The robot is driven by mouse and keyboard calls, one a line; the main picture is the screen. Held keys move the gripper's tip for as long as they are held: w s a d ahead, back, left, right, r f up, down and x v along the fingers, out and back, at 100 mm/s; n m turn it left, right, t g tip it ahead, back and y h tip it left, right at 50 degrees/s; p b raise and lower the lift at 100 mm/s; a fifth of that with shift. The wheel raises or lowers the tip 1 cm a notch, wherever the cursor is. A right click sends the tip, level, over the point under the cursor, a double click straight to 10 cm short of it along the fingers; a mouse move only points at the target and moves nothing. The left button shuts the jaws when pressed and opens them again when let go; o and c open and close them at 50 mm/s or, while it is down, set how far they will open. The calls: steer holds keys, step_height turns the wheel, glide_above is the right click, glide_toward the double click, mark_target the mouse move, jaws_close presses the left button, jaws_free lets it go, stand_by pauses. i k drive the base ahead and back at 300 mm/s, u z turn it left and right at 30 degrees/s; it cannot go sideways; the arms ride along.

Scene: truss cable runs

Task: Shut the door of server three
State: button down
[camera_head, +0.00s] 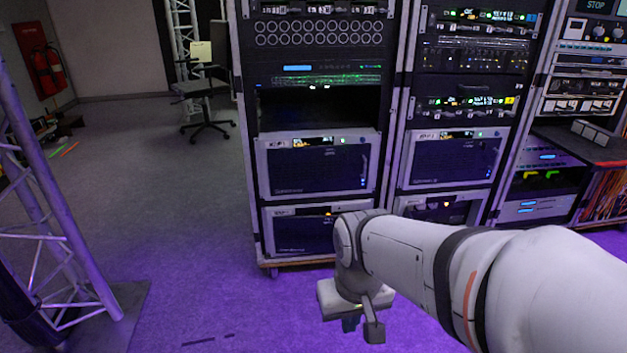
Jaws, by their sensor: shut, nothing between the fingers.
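Server units with dark front panels sit low in two side-by-side racks. In the left rack are an upper server (315,168) and a lower server (296,232); in the right rack are an upper server (455,160) and a lower server (437,207). Their labels are too small to read, so I cannot tell which is server three. I cannot make out any door standing clearly open. My gripper (362,327) is shut and empty, pointing down in front of the left rack's base. My arm hides part of the lower servers.
A lattice truss (50,190) stands on a dark base plate at left. An office chair (202,95) and a fire extinguisher (48,70) are farther back. A third rack (585,50) stands at right. The grey floor (190,200) between truss and racks is clear.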

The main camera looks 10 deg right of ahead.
mark_target(300, 233)
steer(key=z, duration=0.2)
steer(key=i, duration=1.05)
steer(key=u, duration=0.45)
